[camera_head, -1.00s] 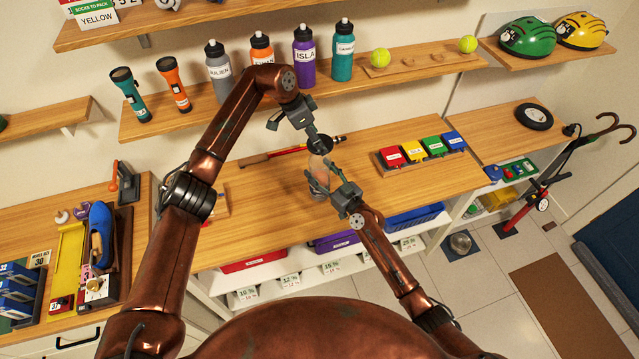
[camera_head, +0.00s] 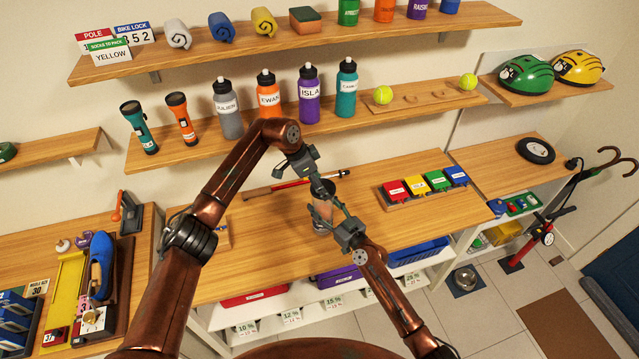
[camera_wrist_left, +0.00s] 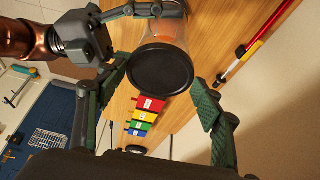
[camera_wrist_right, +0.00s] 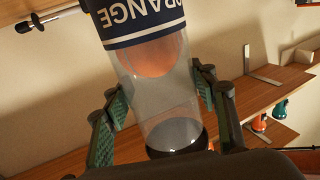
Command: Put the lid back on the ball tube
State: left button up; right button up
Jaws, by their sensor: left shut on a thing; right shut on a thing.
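In the right wrist view the tube (camera_wrist_right: 155,95) carries a dark blue band reading ORANGE, upside down in that picture. My right gripper (camera_head: 327,211) is shut on the tube. The round black lid (camera_wrist_left: 162,70) is at the tube's open end, appearing to meet the rim; whether it is fully seated I cannot tell. My left gripper (camera_head: 323,186) is shut on the lid from above, its fingers (camera_wrist_left: 165,85) on either side. The lid also shows in the right wrist view (camera_wrist_right: 176,136).
A red-handled pole (camera_head: 295,183) lies on the counter behind the tube. Red, yellow, green and blue boxes sit on a tray (camera_head: 388,206) to the right. Several bottles and two tennis balls stand on the shelf (camera_head: 190,153) above.

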pick_arm(q)
jog(key=shift+f, duration=0.9)
jog(key=shift+f, duration=0.65)
jog(key=o, duration=0.9)
jog(key=v, duration=1.2)
jog(key=shift+a, duration=0.1)
